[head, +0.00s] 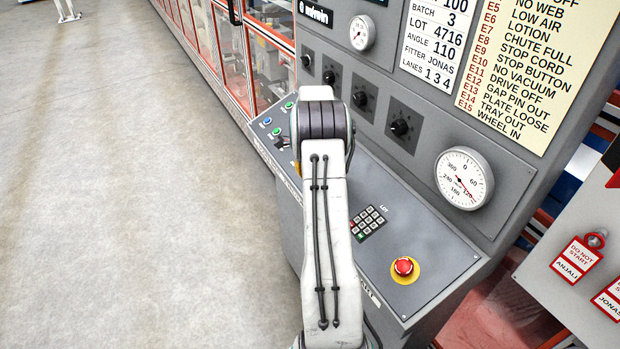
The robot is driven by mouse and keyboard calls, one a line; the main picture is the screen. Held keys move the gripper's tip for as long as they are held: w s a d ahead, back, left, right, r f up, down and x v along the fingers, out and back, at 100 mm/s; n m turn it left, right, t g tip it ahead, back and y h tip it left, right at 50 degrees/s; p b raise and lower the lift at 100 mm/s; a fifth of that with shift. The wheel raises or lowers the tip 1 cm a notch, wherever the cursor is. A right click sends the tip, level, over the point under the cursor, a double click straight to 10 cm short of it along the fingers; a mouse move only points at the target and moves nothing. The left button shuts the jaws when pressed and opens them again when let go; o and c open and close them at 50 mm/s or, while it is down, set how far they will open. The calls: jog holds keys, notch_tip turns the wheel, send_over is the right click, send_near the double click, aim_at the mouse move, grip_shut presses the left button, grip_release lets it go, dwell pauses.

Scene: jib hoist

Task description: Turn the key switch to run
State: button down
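My white and grey arm reaches from the bottom of the head view up over the sloped grey console (430,255). My gripper is hidden behind the arm's dark-banded joint, so its fingers do not show. Just left of that joint, a small dark and silvery piece (281,142) shows on the console. It may be the key switch, but it is too small and too partly covered to tell. No key position or run label can be read.
Green and blue buttons (267,121) sit left of my arm. A keypad (368,222) and a red stop button (404,266) lie to its right. Black knobs (400,127) and a round gauge (464,178) are on the upright panel. Red tags (577,259) hang at right.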

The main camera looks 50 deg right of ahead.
jog(key=c, duration=1.3)
grip_release()
jog(key=r, duration=0.4)
jog(key=s+r, duration=0.1)
jog(key=r, duration=0.3)
jog(key=a+r, duration=0.1)
jog(key=r, duration=0.3)
jog(key=shift+s+a, duration=0.1)
jog(key=shift+s, duration=0.05)
jog(key=shift+f, duration=0.1)
